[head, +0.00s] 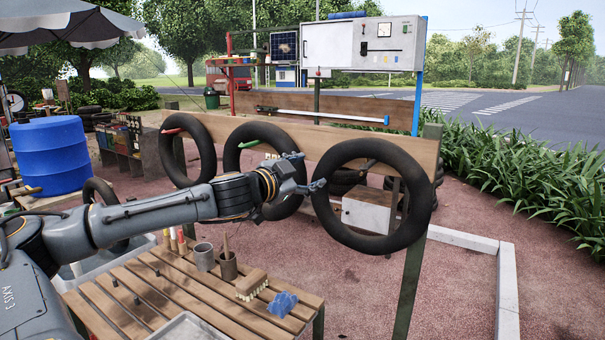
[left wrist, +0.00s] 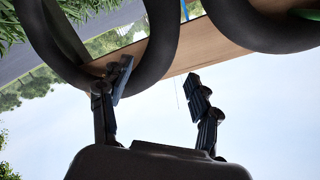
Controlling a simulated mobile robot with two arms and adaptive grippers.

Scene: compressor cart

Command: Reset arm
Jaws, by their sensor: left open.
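My left arm (head: 150,215) reaches in from the left. My left gripper (head: 309,171) is open and empty, in front of the rack between the middle tire (head: 232,150) and the right tire (head: 330,225). In the left wrist view its two fingers (left wrist: 160,82) stand apart with nothing between them. Parts of two tires and the wooden board show beyond the fingers, with the scene turned over. The left tire (head: 203,140) hangs farther along the board. The arm and gripper hide part of the middle tire. My right gripper is not in view.
The tires hang on pegs on a wooden board (head: 290,134). Below is a slatted bench (head: 150,300) with metal cups (head: 204,257), a brush (head: 251,285) and a blue cloth-like item (head: 283,304). A blue barrel (head: 50,155) stands left. Open paving (head: 465,270) lies right.

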